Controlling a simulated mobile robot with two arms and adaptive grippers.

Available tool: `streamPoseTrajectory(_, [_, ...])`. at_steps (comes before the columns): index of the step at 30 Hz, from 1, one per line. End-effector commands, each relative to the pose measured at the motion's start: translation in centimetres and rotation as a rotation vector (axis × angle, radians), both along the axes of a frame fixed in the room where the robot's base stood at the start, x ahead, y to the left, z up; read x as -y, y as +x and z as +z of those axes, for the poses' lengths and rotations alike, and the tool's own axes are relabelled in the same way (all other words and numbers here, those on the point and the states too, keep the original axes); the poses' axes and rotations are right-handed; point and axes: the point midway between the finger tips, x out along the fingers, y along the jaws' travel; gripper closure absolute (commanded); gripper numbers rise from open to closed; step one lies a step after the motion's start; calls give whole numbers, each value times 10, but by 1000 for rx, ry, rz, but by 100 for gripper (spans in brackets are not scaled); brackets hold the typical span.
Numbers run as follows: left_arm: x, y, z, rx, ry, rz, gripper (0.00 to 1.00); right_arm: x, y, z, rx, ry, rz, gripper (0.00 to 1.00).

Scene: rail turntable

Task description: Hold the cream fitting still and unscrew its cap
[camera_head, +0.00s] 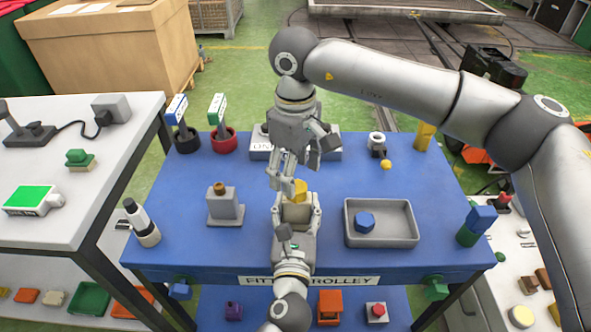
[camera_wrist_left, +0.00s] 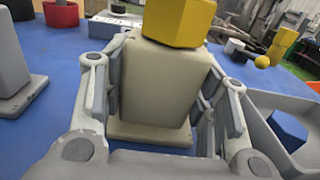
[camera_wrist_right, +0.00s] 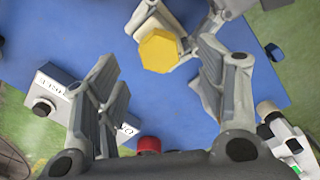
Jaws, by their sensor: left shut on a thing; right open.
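The cream fitting (camera_head: 296,213) stands on the blue trolley top; it also shows in the left wrist view (camera_wrist_left: 160,85). Its yellow hexagonal cap (camera_head: 301,188) sits on top and fills the top edge of the left wrist view (camera_wrist_left: 178,22). My left gripper (camera_head: 297,207) is shut on the fitting's body, one finger on each side. My right gripper (camera_head: 284,178) points down from above and is open and empty.
A grey tray (camera_head: 382,241) with a blue hexagonal piece (camera_head: 365,220) stands right of the fitting. A grey block with a brown knob (camera_head: 225,206) stands left. A black-and-white cylinder (camera_head: 143,226) stands at the left edge. Pots with signs (camera_head: 223,143) are behind. Blue surface beside the fitting is clear.

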Motion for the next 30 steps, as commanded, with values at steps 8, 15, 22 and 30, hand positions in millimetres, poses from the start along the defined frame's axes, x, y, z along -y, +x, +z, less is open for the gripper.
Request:
streamPoseTrajectory(8, [0,0,0,0,1,1,90,1,1,0,0,0,-275,36])
streamPoseTrajectory(15, [0,0,0,0,1,0,90,1,1,0,0,0,-490,36])
streamPoseTrajectory(22, [0,0,0,0,1,0,90,2,1,0,0,0,-605,36])
streamPoseTrajectory(30, [0,0,0,0,1,0,90,3,1,0,0,0,-908,36])
